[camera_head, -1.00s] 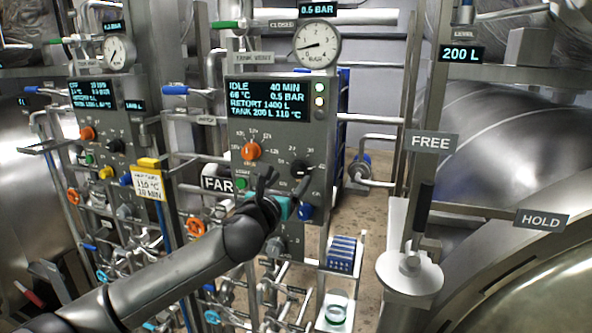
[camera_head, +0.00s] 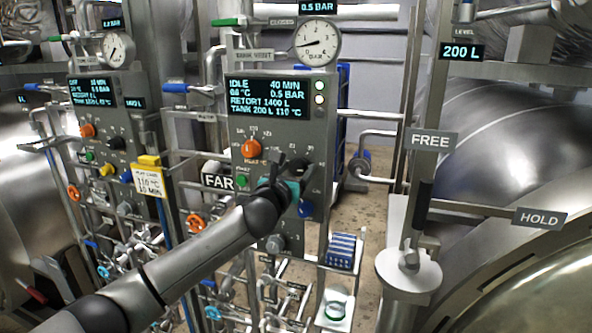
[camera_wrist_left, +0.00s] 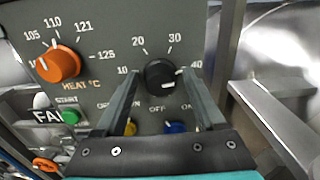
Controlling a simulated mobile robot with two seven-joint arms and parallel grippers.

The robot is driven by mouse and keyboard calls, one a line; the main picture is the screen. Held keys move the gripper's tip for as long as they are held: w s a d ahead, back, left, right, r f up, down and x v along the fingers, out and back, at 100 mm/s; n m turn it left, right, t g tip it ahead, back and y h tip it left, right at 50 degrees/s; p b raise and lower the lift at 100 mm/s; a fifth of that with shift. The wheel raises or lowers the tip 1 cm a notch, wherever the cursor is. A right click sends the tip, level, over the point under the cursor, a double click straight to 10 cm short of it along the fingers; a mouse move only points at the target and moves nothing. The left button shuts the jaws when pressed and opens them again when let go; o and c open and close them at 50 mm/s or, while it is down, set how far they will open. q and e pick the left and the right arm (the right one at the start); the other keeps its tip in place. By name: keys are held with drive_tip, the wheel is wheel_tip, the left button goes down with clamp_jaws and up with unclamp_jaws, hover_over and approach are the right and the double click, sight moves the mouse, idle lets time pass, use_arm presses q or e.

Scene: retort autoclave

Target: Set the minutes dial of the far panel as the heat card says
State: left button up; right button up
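The far panel (camera_head: 262,140) has a display (camera_head: 266,97) reading IDLE, 40 MIN, 0.5 BAR. Its black minutes dial (camera_wrist_left: 160,76) sits right of the orange heat dial (camera_wrist_left: 58,63), with 10, 20, 30 and 40 marked around it. My left gripper (camera_wrist_left: 163,80) is open, one finger on each side of the minutes dial, with small gaps visible. In the head view the left gripper (camera_head: 280,172) partly covers this dial. The yellow-topped heat card (camera_head: 150,180) reads 110 °C, 10 MIN. My right gripper is not in view.
Below the minutes dial are a yellow knob (camera_wrist_left: 130,127) and a blue knob (camera_wrist_left: 175,127), close under my fingers. A green start button (camera_wrist_left: 70,116) is at left. A similar panel (camera_head: 100,120) stands further left. Pipes and valves crowd the space below.

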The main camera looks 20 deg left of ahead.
use_arm(q)
clamp_jaws()
idle(0.3)
